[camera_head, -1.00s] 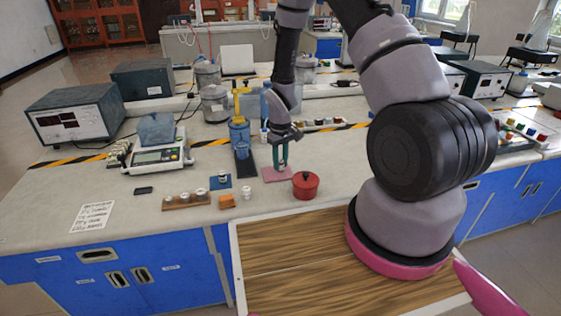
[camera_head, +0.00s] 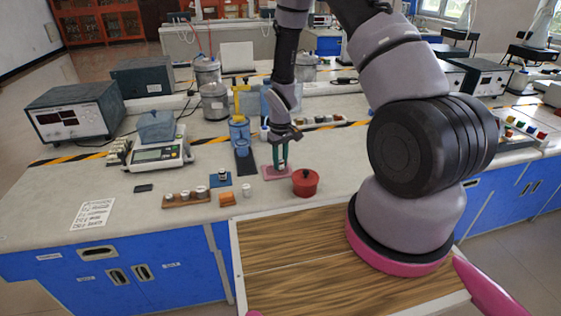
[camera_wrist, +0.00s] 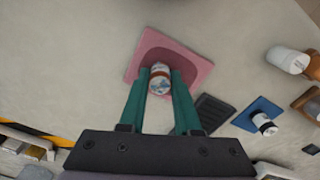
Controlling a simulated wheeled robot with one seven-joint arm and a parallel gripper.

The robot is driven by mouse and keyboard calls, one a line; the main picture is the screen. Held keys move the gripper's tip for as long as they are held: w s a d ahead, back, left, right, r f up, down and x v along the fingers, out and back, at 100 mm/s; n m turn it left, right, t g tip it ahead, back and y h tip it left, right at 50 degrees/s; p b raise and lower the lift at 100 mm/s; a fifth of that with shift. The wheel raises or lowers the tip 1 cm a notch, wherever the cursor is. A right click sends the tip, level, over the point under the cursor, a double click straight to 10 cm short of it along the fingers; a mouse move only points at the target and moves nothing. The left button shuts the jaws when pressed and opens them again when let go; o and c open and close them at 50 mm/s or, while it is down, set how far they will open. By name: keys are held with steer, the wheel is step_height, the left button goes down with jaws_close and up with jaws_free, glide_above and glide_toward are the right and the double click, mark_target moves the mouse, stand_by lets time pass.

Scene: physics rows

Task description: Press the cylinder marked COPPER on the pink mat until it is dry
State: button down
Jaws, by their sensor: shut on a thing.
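My gripper (camera_wrist: 159,84) has its two green fingers shut on a small cylinder (camera_wrist: 160,77) with a pale end and a copper-brown band. Any marking on it is too small to read. The cylinder is over the pink mat (camera_wrist: 190,52), inside a darker patch on it; I cannot tell whether it touches. In the head view my gripper (camera_head: 280,163) points down at the pink mat (camera_head: 270,175), and the fingers hide the cylinder there.
A blue container (camera_head: 239,132) stands behind.

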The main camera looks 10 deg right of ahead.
stand_by(0.5)
steer(key=shift+d+r, duration=0.3)
steer(key=shift+r, duration=0.35)
steer(key=shift+f, duration=0.75)
stand_by(1.3)
steer(key=shift+r, duration=0.15)
steer(key=shift+a+r, duration=0.3)
steer(key=shift+r, duration=0.3)
steer(key=shift+f, duration=0.65)
stand_by(0.6)
stand_by(0.9)
